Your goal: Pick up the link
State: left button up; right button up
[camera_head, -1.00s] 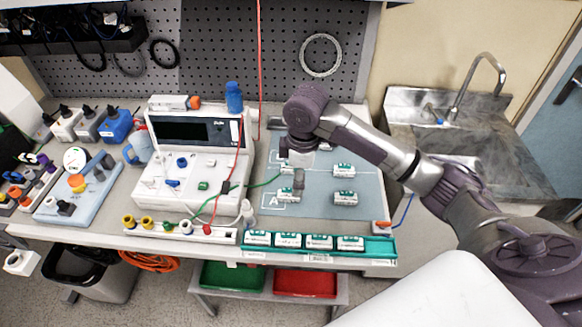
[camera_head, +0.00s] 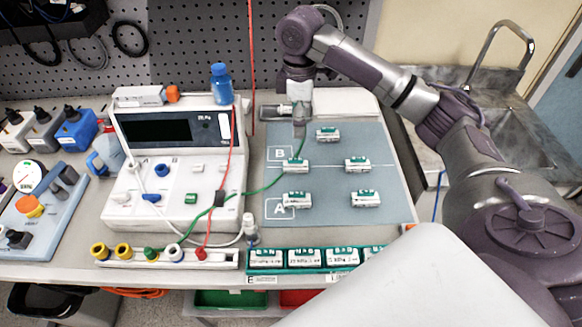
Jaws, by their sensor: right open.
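Several small white blocks with green tops lie on a blue-grey mat (camera_head: 330,215); I cannot tell which one is the link. One is at the back (camera_head: 327,134), two are in the middle row, left (camera_head: 295,165) and right (camera_head: 357,164), and two are in the front row, left (camera_head: 296,200) and right (camera_head: 365,199). My right gripper (camera_head: 299,130) points down over the back left of the mat, just behind the middle-left block in the picture. It is open and seems empty. Its fingertips are small and hard to make out. My left gripper is out of view.
A green cable (camera_head: 262,188) reaches the mat. A sink (camera_head: 500,105) is at the right.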

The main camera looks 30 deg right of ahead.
jog(key=p, duration=0.1)
send_over(296, 165)
notch_tip(296, 165, down, 9)
jog(key=shift+w+d+r, duration=0.1)
jog(key=shift+d, duration=0.05)
notch_tip(296, 165, down, 5)
jog(key=shift+r+p, duration=0.1)
jog(key=shift+p, duration=0.75)
jog(key=shift+f, duration=0.3)
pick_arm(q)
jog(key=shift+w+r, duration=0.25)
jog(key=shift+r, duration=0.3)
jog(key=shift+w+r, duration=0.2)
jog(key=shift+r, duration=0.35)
pick_arm(e)
grip_shut()
